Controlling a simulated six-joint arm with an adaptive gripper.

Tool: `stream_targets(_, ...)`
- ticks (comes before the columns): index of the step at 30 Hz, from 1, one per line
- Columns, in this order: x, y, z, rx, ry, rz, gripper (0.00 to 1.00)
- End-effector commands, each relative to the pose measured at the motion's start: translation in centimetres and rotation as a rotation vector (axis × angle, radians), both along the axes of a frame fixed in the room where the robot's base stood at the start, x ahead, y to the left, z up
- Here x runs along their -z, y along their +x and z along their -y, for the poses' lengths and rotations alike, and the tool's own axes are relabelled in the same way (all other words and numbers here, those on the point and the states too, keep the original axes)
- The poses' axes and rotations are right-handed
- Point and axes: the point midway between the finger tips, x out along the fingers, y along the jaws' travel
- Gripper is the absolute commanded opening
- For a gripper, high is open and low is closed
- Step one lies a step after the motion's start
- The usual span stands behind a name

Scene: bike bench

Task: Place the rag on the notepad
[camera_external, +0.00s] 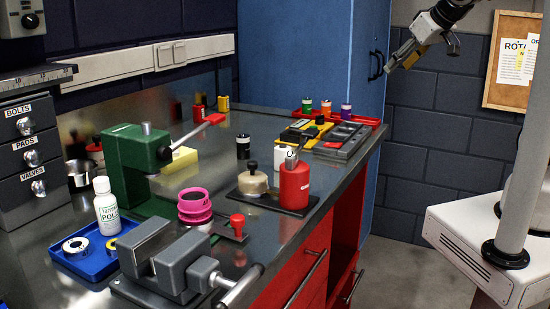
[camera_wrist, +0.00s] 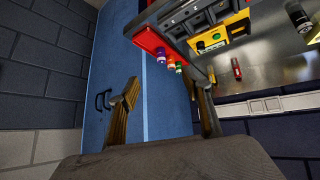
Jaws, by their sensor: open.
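My gripper (camera_external: 402,58) is open and empty, high in the air beyond the bench's far right end, in front of the blue cabinet. In the wrist view its two fingers (camera_wrist: 165,108) are spread wide with nothing between them. A flat yellow block (camera_external: 180,160) lies on the bench behind the green press; I cannot tell whether it is the notepad. I cannot make out a rag for sure in either view. My gripper is well apart from everything on the bench.
The metal bench (camera_external: 262,123) is crowded. A green press (camera_external: 130,165), grey vise (camera_external: 165,262), white bottle (camera_external: 106,208), blue tray (camera_external: 75,262) and red canister (camera_external: 294,187) stand towards the front. A red tray (camera_external: 374,121) with small bottles is at the far end. The blue cabinet (camera_wrist: 165,75) rises behind it.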

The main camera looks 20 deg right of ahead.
Motion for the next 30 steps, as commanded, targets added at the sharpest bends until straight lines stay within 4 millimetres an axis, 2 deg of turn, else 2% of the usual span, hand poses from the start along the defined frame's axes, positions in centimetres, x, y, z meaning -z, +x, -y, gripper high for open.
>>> stream_targets(3, 0.0, -2.7, 3.0, 0.063, -0.002, -0.038, 0.49)
stream_targets(9, 0.7, -7.7, 6.8, 0.154, 0.004, -0.112, 0.49)
stream_targets(18, 2.4, -15.1, 10.1, 0.260, 0.030, -0.218, 0.49)
stream_targets(24, 3.2, -17.9, 10.7, 0.291, 0.045, -0.259, 0.49)
stream_targets(30, 3.4, -18.5, 10.7, 0.297, 0.047, -0.269, 0.49)
